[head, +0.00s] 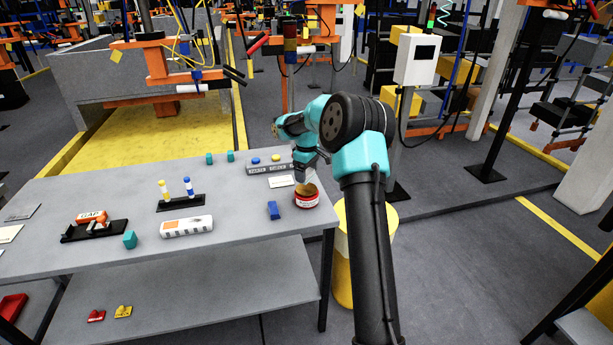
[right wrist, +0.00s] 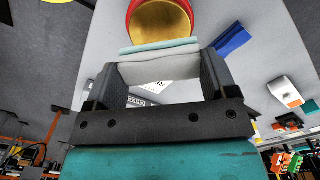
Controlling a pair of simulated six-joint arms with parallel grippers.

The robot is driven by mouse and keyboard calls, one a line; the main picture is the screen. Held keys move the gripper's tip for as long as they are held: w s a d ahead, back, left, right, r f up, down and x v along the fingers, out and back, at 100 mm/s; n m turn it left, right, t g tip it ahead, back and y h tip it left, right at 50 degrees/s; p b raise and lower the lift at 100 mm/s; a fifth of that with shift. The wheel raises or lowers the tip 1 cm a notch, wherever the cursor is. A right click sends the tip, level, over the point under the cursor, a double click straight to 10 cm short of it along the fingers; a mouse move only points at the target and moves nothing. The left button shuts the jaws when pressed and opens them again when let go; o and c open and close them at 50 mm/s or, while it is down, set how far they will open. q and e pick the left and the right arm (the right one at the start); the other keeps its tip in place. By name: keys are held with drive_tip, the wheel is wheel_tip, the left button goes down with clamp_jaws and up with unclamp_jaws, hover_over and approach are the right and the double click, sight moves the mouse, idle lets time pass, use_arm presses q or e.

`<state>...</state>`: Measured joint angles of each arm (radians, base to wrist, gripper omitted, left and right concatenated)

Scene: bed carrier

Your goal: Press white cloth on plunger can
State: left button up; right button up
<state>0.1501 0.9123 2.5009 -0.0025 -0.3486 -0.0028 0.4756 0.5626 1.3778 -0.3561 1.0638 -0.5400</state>
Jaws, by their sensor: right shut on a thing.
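The plunger can (head: 306,203), red with a white label and a gold-brown top, stands upright near the table's right edge. Its red rim and gold dished top (right wrist: 160,22) show at the top of the right wrist view. My right gripper (head: 305,174) is just above and behind the can, pointing down. In the right wrist view its fingers (right wrist: 160,72) are shut on the white cloth (right wrist: 160,67), which spans between them. A thin pale teal strip lies along the cloth's far edge. Whether the cloth touches the can's top is unclear. My left gripper is not in view.
A white-and-orange bottle-like piece (head: 187,227) lies farther left. The grey table (head: 235,235) is bare between them.

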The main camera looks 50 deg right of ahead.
drive_tip(key=shift+r, duration=1.25)
drive_tip(key=w+a+f+n, duration=0.1)
drive_tip(key=a+f, duration=0.1)
drive_tip(key=a, duration=0.5)
drive_tip(key=w+a+f+n, duration=0.1)
drive_tip(key=w+a+f, duration=0.1)
drive_tip(key=a, duration=0.6)
drive_tip(key=w+a+f+n, duration=0.2)
drive_tip(key=a, duration=0.6)
drive_tip(key=shift+f, duration=0.35)
drive_tip(key=s+a+f+n, duration=0.2)
drive_tip(key=a, duration=0.8)
drive_tip(key=s+a+f+n, duration=0.2)
drive_tip(key=s+a, duration=0.1)
drive_tip(key=a, duration=0.8)
drive_tip(key=shift+f, duration=0.3)
